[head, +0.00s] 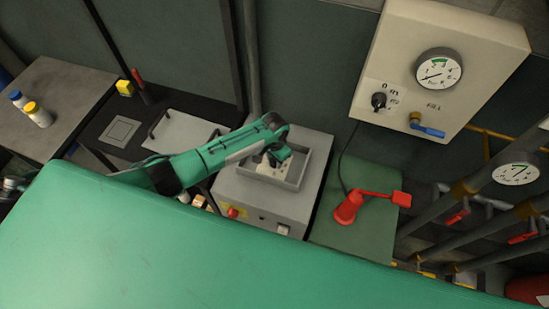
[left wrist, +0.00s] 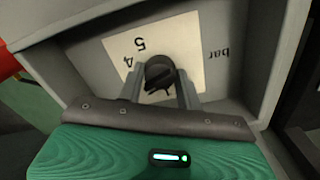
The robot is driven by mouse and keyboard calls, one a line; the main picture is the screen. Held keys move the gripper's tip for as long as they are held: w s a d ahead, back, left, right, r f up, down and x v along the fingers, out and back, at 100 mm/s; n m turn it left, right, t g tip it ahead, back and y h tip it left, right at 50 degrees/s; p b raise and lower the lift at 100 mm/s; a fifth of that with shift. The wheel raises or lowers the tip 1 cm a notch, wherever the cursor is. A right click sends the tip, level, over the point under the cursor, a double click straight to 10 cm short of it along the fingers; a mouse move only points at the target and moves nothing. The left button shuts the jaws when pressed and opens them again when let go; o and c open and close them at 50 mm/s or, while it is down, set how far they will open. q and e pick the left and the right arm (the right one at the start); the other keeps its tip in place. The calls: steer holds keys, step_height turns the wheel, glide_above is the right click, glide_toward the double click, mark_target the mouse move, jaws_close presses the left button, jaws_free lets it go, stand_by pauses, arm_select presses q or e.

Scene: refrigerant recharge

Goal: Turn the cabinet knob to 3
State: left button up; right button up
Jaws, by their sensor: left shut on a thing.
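The grey cabinet (head: 225,190) has a recessed panel at its top, where my left gripper (head: 272,160) reaches in. In the left wrist view a dark round knob (left wrist: 160,72) stands on a pale scale plate (left wrist: 195,45). The plate shows 4, 5 and "bar" upside down; the rest of the scale is hidden. My left gripper (left wrist: 160,88) is shut on the knob, one finger on each side. I cannot read which number the knob points to. My right gripper is not in view.
A wall box (head: 440,50) with a gauge (head: 438,69), a black knob (head: 379,100) and a blue-handled valve (head: 428,131) hangs at the upper right. A red-handled tool (head: 348,208) is right of the cabinet. Pipes fill the right edge.

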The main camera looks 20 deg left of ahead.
arm_select(q)
steer(key=shift+m, duration=0.8)
steer(key=o, duration=1)
steer(key=shift+r, duration=0.15)
step_height(320, 180, up, 14)
steer(key=b, duration=0.3)
steer(key=shift+f, duration=0.2)
steer(key=shift+f, duration=0.1)
